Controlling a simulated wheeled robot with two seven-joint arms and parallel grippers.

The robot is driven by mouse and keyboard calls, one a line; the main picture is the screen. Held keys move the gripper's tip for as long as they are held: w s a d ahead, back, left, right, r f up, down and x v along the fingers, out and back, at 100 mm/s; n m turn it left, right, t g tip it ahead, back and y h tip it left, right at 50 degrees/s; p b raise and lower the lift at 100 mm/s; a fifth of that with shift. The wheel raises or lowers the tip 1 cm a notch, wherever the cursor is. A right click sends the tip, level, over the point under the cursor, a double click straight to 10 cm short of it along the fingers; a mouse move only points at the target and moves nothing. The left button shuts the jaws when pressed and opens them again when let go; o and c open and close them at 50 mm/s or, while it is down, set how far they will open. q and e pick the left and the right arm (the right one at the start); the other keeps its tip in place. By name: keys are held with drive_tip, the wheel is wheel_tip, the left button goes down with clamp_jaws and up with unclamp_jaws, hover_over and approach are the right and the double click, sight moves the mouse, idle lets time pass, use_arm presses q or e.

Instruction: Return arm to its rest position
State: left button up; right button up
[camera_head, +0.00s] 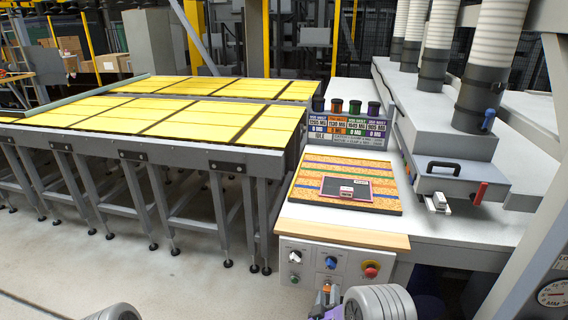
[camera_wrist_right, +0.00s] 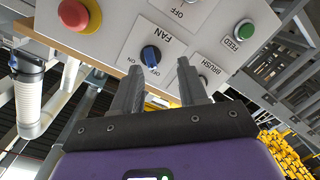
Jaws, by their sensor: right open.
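My right gripper (camera_head: 328,293) is at the bottom of the head view, just in front of the control panel (camera_head: 312,275), partly hidden by my own arm. In the right wrist view its two dark fingers (camera_wrist_right: 160,66) are apart with nothing held between them. The blue FAN knob (camera_wrist_right: 151,55) shows between the fingertips, and it also shows in the head view (camera_head: 331,262). I cannot tell the exact gap between fingers and knob. My left gripper is not in view; only a rounded part of mine shows at the bottom left.
The panel also carries a red emergency button (camera_head: 371,268), a BRUSH knob (camera_head: 295,257) and a green FEED button (camera_wrist_right: 244,30). A wooden edge (camera_head: 340,228) overhangs it. A board (camera_head: 345,185) lies on the bench above. Yellow-topped tables (camera_head: 190,115) stand left; floor before them is clear.

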drive_tip(key=s+f+m+g+y, duration=0.2)
drive_tip(key=s+f+g, duration=0.25)
drive_tip(key=f, duration=0.45)
drive_tip(key=s+a+f+m+g+y, duration=0.2)
drive_tip(key=s+f+g, duration=0.1)
drive_tip(key=s, duration=0.5)
drive_tip(key=s+a+f+m+g+y, duration=0.2)
drive_tip(key=s+f+g, duration=0.2)
drive_tip(key=s, duration=0.4)
drive_tip(key=s+a+f+m+g+y, duration=0.2)
drive_tip(key=s+f+g, duration=0.2)
drive_tip(key=s, duration=0.5)
drive_tip(key=shift+a+y, duration=0.3)
drive_tip(key=shift+a, duration=0.05)
drive_tip(key=shift+f, duration=0.1)
